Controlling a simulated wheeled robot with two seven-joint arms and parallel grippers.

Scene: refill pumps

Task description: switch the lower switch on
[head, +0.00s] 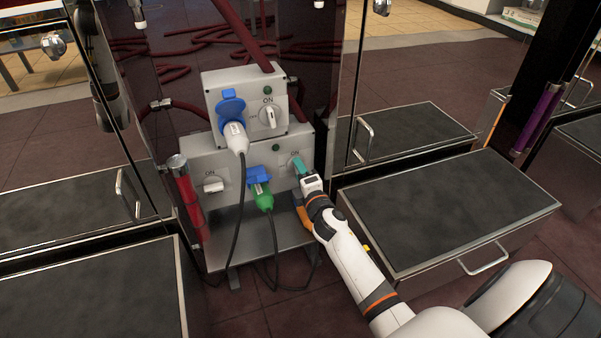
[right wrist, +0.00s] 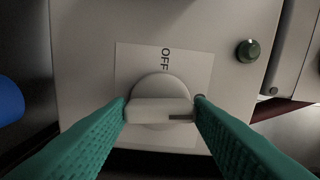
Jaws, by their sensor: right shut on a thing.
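The lower switch is a white round knob with a raised bar (right wrist: 150,105) on a grey box (head: 235,160). In the right wrist view a pale label plate lies behind it, with OFF (right wrist: 165,59) written sideways above the knob. The bar lies across that view, with a dark notch near its right end. My right gripper (head: 300,168) is at the right side of the lower box. Its teal fingers (right wrist: 160,108) are shut on the two ends of the bar. In the head view the gripper hides most of this knob. My left gripper is not seen.
An upper box has a knob (head: 269,117) and a blue-capped socket with a white plug (head: 235,138). The lower box has another switch (head: 213,185) at left and a green plug (head: 262,196). Cables hang in front. Dark-topped drawers (head: 440,210) flank the boxes.

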